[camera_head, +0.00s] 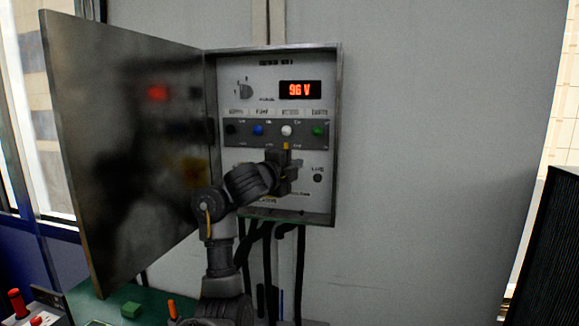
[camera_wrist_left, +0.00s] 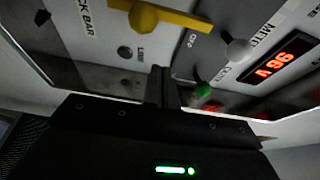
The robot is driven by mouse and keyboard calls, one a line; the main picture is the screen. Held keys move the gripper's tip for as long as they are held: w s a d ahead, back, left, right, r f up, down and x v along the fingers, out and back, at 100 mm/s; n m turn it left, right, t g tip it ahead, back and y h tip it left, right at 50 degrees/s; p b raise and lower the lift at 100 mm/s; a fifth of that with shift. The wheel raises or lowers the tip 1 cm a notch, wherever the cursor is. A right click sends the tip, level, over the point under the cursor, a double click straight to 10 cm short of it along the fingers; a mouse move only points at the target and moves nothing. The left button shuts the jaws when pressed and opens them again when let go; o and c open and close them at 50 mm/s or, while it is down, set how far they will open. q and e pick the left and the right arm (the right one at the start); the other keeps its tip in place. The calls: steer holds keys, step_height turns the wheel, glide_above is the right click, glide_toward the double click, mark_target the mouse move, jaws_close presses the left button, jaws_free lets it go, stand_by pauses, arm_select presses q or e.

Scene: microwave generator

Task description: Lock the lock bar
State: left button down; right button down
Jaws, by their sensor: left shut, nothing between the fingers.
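The lock bar (camera_wrist_left: 165,15) is yellow with a rounded yellow knob. In the left wrist view it lies along the top edge, beside a label ending in "CK BAR". In the head view a small yellow bit (camera_head: 286,146) shows just above my left gripper (camera_head: 290,163); most of the bar is hidden behind the gripper. My left gripper is shut and empty, in front of the lower panel. In the left wrist view its closed fingers (camera_wrist_left: 161,85) point at the panel, apart from the bar in the picture. I cannot tell whether they touch the panel. My right gripper is out of view.
The grey cabinet (camera_head: 339,130) has its metal door (camera_head: 120,190) swung open to the left. Its display (camera_head: 300,90) reads 96 V. Black, blue, white (camera_head: 287,130) and green (camera_head: 318,131) switches form a row above my gripper. Dark cables hang below. The wall at right is clear.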

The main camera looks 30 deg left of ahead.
arm_select(q)
steer(key=w, duration=0.3)
steer(key=w+p, duration=0.1)
steer(key=shift+w+a+r, duration=0.15)
steer(key=shift+w+a, duration=0.1)
steer(key=a+p, duration=0.1)
steer(key=s+a+p, duration=0.1)
steer(key=shift+a+p, duration=0.3)
steer(key=shift+a, duration=0.1)
steer(key=shift+s+a, duration=0.35)
steer(key=shift+a, duration=0.1)
steer(key=shift+w+d, duration=0.1)
steer(key=shift+w, duration=0.1)
